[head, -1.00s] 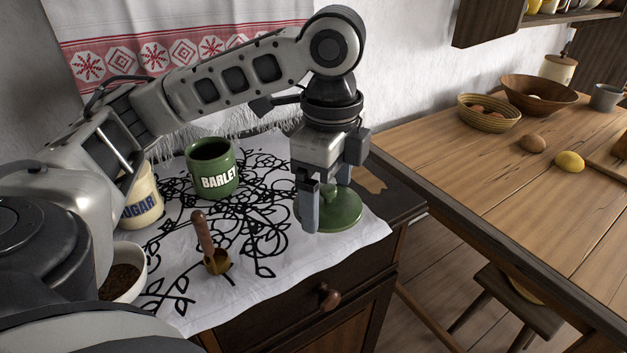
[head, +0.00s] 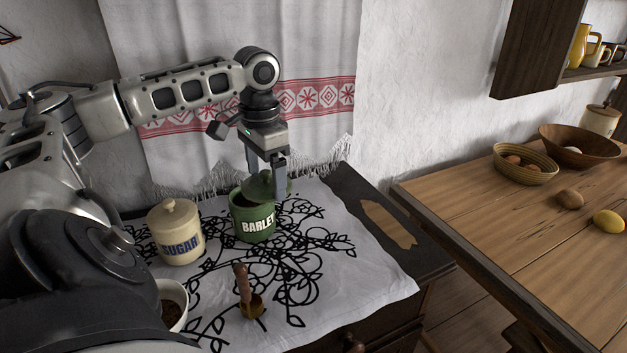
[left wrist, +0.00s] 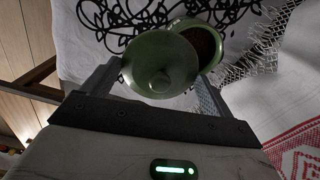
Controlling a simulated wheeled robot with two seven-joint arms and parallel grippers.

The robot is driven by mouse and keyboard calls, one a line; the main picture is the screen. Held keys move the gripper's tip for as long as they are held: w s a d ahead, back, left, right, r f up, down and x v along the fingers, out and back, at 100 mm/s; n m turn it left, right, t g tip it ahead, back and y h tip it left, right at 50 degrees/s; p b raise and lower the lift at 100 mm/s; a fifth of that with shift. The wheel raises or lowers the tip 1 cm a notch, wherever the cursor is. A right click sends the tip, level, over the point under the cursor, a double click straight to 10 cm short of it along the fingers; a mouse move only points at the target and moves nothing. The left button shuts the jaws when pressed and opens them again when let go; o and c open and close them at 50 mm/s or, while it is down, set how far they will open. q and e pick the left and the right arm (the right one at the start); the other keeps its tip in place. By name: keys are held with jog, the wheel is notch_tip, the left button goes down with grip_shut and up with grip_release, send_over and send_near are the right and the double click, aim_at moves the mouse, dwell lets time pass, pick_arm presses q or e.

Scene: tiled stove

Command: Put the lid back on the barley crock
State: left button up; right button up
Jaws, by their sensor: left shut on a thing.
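The green barley crock (head: 252,224) stands upright on the white cloth, its BARLEY label facing me. My left gripper (head: 266,177) is above it, shut on the green lid (head: 264,189). In the head view the lid is at the crock's mouth, shifted toward its right and far side. In the left wrist view the lid (left wrist: 160,68) is between the fingers (left wrist: 157,88). The crock's open mouth (left wrist: 203,42) shows past it, partly uncovered, with dark contents. I cannot tell whether the lid touches the rim. My right gripper is out of view.
A cream sugar crock (head: 178,238) with its lid on stands left of the barley crock. A wooden-handled scoop (head: 243,288) and a bowl (head: 172,303) are nearer me. The cloth (head: 365,275) is clear at right. A fringed towel (head: 215,120) hangs behind.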

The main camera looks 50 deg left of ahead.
aim_at(248, 180)
pick_arm(q)
jog(key=a+r+n, duration=0.2)
jog(key=a, duration=0.3)
jog(key=shift+s+a+f+b, duration=0.1)
jog(key=shift+s+f+b, duration=0.05)
jog(key=shift+f+b, duration=0.8)
jog(key=shift+s+a+f+b, duration=0.1)
jog(key=shift+s+f+b, duration=0.05)
jog(key=shift+f+b, duration=0.85)
jog(key=shift+s+f+b, duration=0.15)
jog(key=shift+f+b, duration=0.75)
jog(key=shift+f, duration=0.05)
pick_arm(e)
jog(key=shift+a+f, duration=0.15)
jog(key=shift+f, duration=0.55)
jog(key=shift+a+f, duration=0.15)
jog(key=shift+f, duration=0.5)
pick_arm(q)
jog(key=shift+r, duration=0.1)
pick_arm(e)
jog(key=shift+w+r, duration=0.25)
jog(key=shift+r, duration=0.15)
pick_arm(q)
jog(key=shift+p, duration=0.6)
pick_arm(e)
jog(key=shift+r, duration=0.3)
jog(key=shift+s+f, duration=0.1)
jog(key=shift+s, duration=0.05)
